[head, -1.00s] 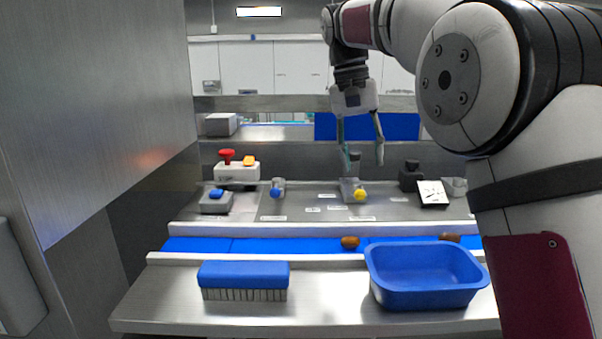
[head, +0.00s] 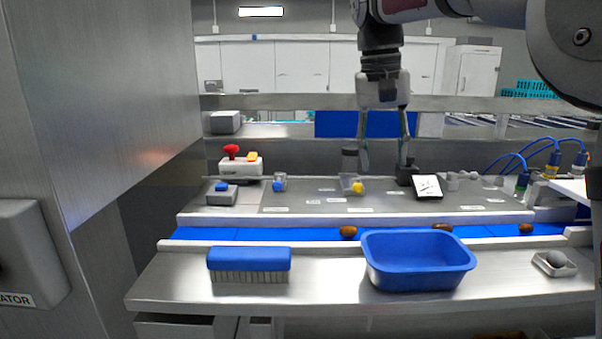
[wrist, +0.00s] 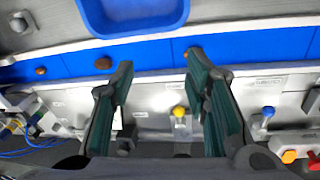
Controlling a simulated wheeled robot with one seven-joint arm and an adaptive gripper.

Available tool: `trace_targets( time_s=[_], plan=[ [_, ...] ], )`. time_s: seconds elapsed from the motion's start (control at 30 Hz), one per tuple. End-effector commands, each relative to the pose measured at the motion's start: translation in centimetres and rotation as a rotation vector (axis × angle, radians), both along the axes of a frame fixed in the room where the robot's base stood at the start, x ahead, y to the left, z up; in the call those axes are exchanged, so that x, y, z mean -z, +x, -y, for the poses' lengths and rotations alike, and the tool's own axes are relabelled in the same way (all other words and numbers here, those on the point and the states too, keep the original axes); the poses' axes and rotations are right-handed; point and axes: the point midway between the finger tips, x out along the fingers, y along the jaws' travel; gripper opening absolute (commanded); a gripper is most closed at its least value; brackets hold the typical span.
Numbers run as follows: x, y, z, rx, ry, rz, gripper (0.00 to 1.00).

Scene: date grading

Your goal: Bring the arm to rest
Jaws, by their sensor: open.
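My gripper (head: 384,160) hangs pointing down over the back panel behind the belt, its two fingers spread apart. In the wrist view my gripper (wrist: 156,85) is open, with nothing between its green-padded fingers. In the head view it is above and behind the blue tub, apart from it. My arm comes in from the upper right.
A blue tub (head: 418,281) and a blue brush (head: 249,258) stand on the steel front shelf (head: 330,292). Brown dates lie on the blue belt (head: 290,233), one being a date (head: 348,232) left of the tub. A red button (head: 231,151), yellow knob (head: 358,187) and tilted white card (head: 427,186) are on the panel.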

Motion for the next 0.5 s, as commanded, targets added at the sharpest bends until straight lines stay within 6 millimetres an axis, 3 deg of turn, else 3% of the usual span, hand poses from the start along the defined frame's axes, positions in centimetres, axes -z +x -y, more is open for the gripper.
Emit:
trace_targets(
  time_s=[0.27,0.5],
  plan=[
    [-0.4,-7.0,2.3,-0.056,0.050,0.105,0.42],
    [1.9,-14.7,3.7,-0.112,0.083,0.222,0.42]
  ],
)
